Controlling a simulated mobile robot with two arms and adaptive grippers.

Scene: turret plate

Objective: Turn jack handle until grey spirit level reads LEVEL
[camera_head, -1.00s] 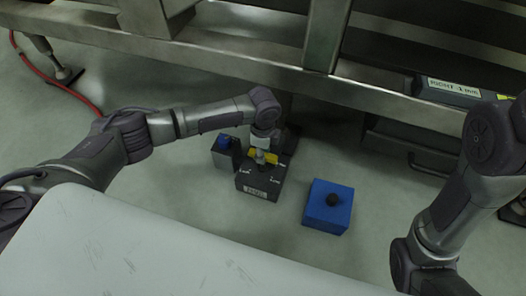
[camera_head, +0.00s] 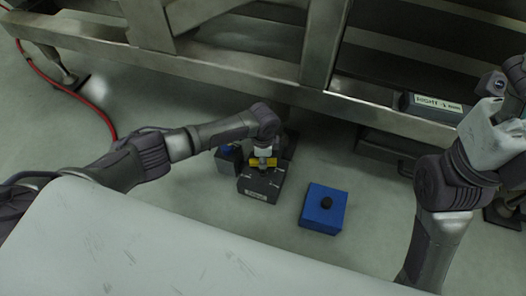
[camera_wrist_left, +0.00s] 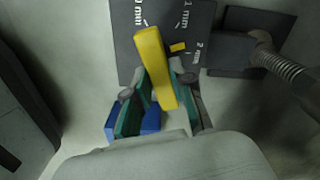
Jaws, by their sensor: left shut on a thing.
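My left gripper (camera_wrist_left: 160,88) is shut on the yellow jack handle (camera_wrist_left: 150,55), on top of a dark jack box (camera_wrist_left: 125,45) marked with a mm scale. In the left wrist view the handle's far end lies near the 0 mm mark, and a small yellow mark (camera_wrist_left: 178,47) lies between 1 mm and 2 mm. In the head view the jack box (camera_head: 262,186) stands on the floor. The level (camera_head: 432,104), a dark grey bar on the frame at right, has a label starting "RIGHT"; the reading is too small to be sure. My right gripper (camera_head: 487,125) shows partly; its fingers are unclear.
A blue box with a black knob (camera_head: 324,208) stands right of the jack. A dark box with a blue top (camera_head: 229,160) stands close on its left. A metal frame (camera_head: 240,65) runs behind, above the jack. A red hose (camera_head: 75,90) lies at left.

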